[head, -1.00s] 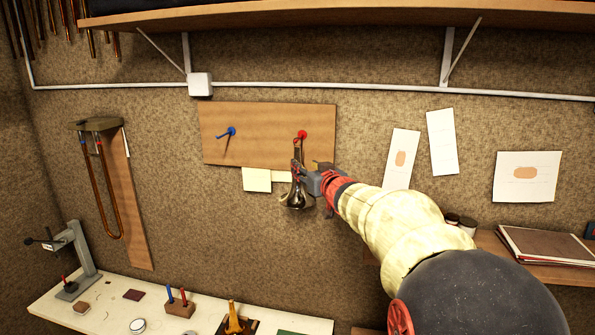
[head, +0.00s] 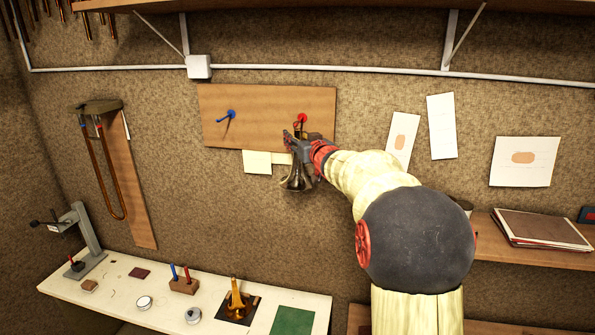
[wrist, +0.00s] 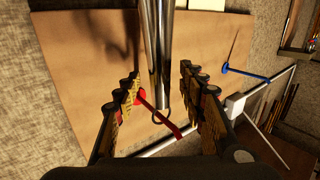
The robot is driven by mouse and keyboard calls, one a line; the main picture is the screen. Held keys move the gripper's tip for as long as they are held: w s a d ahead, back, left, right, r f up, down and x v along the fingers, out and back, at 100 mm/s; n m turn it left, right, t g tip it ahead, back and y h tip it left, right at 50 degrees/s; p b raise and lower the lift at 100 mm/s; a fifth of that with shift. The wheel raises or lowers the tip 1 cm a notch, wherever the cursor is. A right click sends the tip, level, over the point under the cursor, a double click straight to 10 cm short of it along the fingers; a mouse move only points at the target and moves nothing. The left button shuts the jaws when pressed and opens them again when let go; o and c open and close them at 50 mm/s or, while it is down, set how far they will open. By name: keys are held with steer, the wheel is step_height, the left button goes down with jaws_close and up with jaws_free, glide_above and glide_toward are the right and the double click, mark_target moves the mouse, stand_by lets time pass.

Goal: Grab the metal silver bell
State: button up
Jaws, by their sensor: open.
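The silver bell (head: 297,179) hangs below the red hook (head: 301,118) on the wooden wall board, its wide flare facing down. In the wrist view its shiny narrow stem (wrist: 160,50) runs from the top edge down between my fingers, ending in a small loop by the red hook (wrist: 158,112). My gripper (head: 297,143) is at the upper part of the bell, just below the hook. In the wrist view my gripper (wrist: 160,95) is open, one finger on each side of the stem, with gaps visible on both sides. The flare is outside the wrist view.
A blue hook (head: 228,115) on the wooden board (head: 262,95) is empty. Paper notes (head: 257,162) hang just below the board. The workbench (head: 120,305) below holds a brass bell piece (head: 237,300) and small parts. A shelf (head: 490,255) with papers is at right.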

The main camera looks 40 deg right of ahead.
steer(key=shift+s, duration=0.1)
steer(key=shift+c, duration=0.4)
jaws_close()
stand_by(0.5)
